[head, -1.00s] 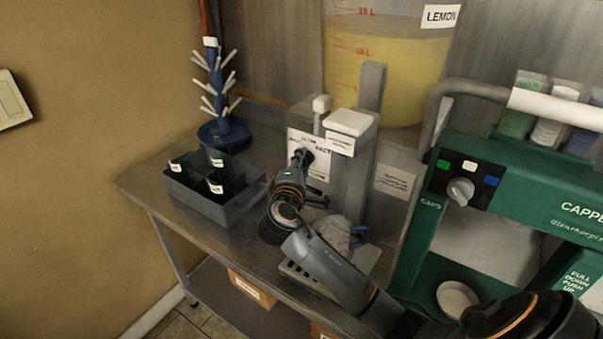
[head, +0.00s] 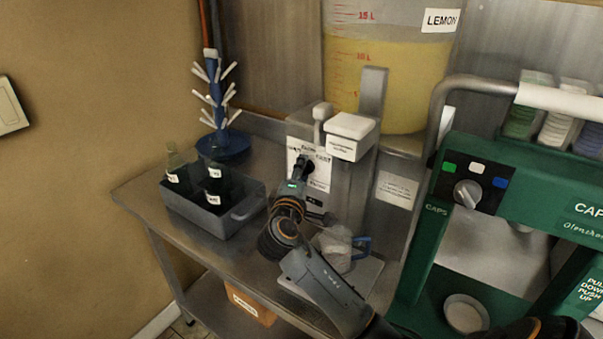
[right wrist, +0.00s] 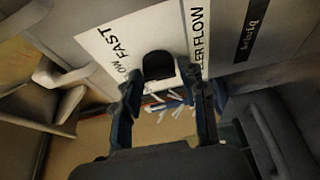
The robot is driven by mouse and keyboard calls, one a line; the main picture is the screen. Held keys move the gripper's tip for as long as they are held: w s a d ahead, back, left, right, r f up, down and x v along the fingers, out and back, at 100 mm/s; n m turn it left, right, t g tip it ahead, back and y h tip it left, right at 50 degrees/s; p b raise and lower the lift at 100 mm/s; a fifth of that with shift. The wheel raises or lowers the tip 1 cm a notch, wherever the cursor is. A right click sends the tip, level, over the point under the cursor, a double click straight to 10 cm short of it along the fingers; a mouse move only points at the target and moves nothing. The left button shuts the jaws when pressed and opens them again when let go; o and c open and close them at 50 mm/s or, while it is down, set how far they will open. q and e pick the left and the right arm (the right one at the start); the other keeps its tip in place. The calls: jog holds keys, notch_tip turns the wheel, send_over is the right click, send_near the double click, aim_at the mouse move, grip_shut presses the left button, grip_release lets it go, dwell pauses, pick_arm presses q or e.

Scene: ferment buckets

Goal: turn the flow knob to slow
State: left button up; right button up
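The flow knob (right wrist: 158,65) is a dark round-topped knob on a white label plate (right wrist: 110,45) in the right wrist view. "FAST" and a partly covered "LOW" show to its left. My right gripper (right wrist: 162,82) has its two fingers parted, one on each side of the knob. A sliver of plate shows between the knob and the right-hand finger; contact with the left-hand finger is unclear. In the head view my right gripper (head: 302,166) is at the front plate of the grey filler (head: 345,185) and largely covers the knob. My left gripper is not in view.
The green capper (head: 430,240) is at right, the lemon bucket (head: 385,80) behind.

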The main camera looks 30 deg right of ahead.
jog(key=shift+o, duration=0.5)
jog(key=v, duration=1.2)
